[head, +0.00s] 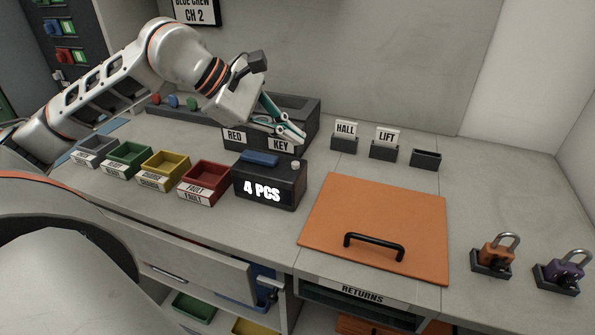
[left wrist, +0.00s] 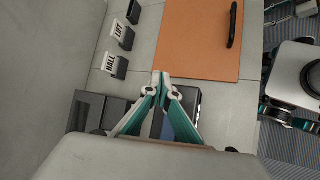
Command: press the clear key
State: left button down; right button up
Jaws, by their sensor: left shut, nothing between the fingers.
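A black counter box (head: 268,188) stands on the bench, its lit front reading "4 PCS". On its top are a blue pan (head: 260,159) and a small pale round button (head: 295,164) at the right rear corner. I see no label saying clear, so I cannot tell whether this button is the clear key. My left gripper (head: 302,142) is shut and empty, its fingertips above and behind the box, apart from the button in the picture. In the left wrist view the shut fingers (left wrist: 161,76) cover part of the box (left wrist: 191,97).
A dark case (head: 312,118) labelled RED and KEY stands behind the box. Coloured bins (head: 205,177) line the left. An orange board (head: 385,215) with a black handle lies to the right. HALL and LIFT holders (head: 384,150) and two padlocks (head: 497,252) stand beyond.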

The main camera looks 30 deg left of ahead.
aim_at(292, 164)
pick_arm(q)
jog(key=shift+f+b, duration=0.4)
jog(key=shift+f, duration=0.55)
jog(key=shift+f+b, duration=0.65)
jog(key=shift+b, duration=0.05)
pick_arm(e)
jog(key=shift+w+d+f, duration=0.45)
jog(key=shift+w+f, duration=0.15)
jog(key=shift+w, duration=0.15)
jog(key=shift+s+a+f, duration=0.1)
jog(key=shift+s+a, duration=0.05)
jog(key=shift+s, duration=0.05)
jog(key=shift+s+f, duration=0.25)
jog(key=shift+s, duration=0.2)
jog(key=shift+w, duration=0.15)
